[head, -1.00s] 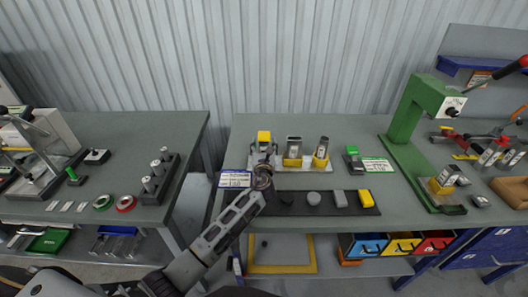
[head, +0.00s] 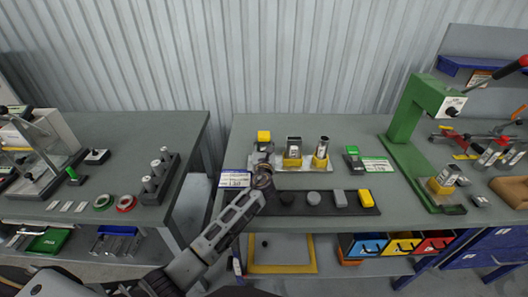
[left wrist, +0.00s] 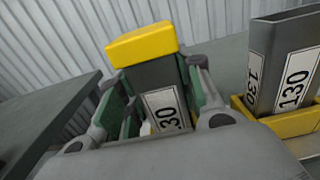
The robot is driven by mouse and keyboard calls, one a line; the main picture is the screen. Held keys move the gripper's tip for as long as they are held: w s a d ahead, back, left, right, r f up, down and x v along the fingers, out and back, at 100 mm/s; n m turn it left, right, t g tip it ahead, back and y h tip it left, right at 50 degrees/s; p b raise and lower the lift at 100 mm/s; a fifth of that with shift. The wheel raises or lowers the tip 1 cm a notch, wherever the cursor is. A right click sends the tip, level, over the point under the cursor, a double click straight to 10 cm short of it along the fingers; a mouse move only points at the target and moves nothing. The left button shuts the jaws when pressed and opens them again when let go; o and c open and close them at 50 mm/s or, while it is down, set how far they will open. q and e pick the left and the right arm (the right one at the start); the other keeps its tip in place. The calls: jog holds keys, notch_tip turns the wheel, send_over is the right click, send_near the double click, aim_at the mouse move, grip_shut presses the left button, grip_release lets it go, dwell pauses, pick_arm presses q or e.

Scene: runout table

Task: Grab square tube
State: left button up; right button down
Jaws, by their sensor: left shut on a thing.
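A grey square tube (left wrist: 158,78) with a yellow cap (left wrist: 142,44) and a white number label stands in the left wrist view. My left gripper (left wrist: 152,98) is shut on it, with one green-padded finger on each side. In the head view the yellow cap (head: 264,135) shows above my left gripper (head: 263,155), at the left end of the metal plate (head: 309,168). The tube's lower end is hidden by the gripper, so I cannot tell whether it touches the plate. My right gripper is not in view.
An uncapped rectangular tube (head: 293,146) and a round tube (head: 323,147) stand in yellow holders to the right. A dark tray (head: 285,209) with small parts lies in front. A green press (head: 407,112) stands farther right. The table behind the tubes is clear.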

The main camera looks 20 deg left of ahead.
aim_at(264, 134)
pick_arm(q)
jog(key=shift+r, duration=0.1)
